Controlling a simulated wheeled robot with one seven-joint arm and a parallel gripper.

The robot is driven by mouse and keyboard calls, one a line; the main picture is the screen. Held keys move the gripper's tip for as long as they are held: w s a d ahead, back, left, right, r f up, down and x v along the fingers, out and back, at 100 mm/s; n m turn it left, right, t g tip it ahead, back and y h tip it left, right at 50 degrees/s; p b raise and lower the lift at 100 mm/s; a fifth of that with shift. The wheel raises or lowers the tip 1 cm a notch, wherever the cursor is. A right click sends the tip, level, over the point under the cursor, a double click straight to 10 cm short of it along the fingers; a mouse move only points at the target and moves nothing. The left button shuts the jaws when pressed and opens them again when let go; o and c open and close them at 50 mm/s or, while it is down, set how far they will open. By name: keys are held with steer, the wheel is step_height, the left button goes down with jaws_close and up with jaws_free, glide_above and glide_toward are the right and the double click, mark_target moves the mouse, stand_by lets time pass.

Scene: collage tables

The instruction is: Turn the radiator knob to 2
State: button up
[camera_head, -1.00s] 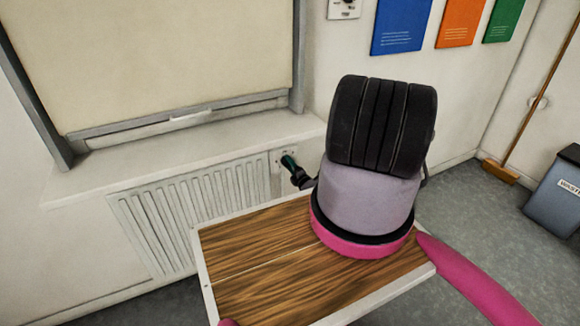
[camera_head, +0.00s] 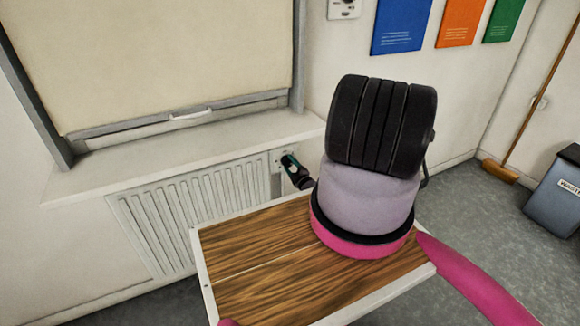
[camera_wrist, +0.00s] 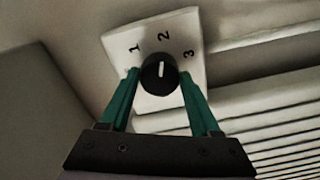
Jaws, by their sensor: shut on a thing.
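The radiator knob (camera_wrist: 160,84) is round and black with a white pointer line. It sits on a white plate (camera_wrist: 184,20) marked 1, 2 and 3, which looks tilted in the wrist view. The pointer line points up at the 2. My gripper (camera_wrist: 160,75) has its green fingers on the left and right sides of the knob, shut on it. In the head view my gripper (camera_head: 288,160) reaches the wall plate at the radiator's upper right end; the knob itself is hidden there.
The white ribbed radiator (camera_head: 195,215) is below the window ledge (camera_head: 190,155). A grey bin (camera_head: 555,195) and a broom (camera_head: 500,170) stand at the right, away from my arm. Grey floor lies open between.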

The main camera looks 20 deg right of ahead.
steer(key=shift+s+a+f, duration=0.1)
steer(key=shift+f, duration=0.05)
steer(key=o, duration=1.4)
steer(key=shift+c, duration=0.2)
steer(key=s, duration=1)
steer(key=shift+s+d, duration=0.25)
steer(key=shift+s, duration=0.15)
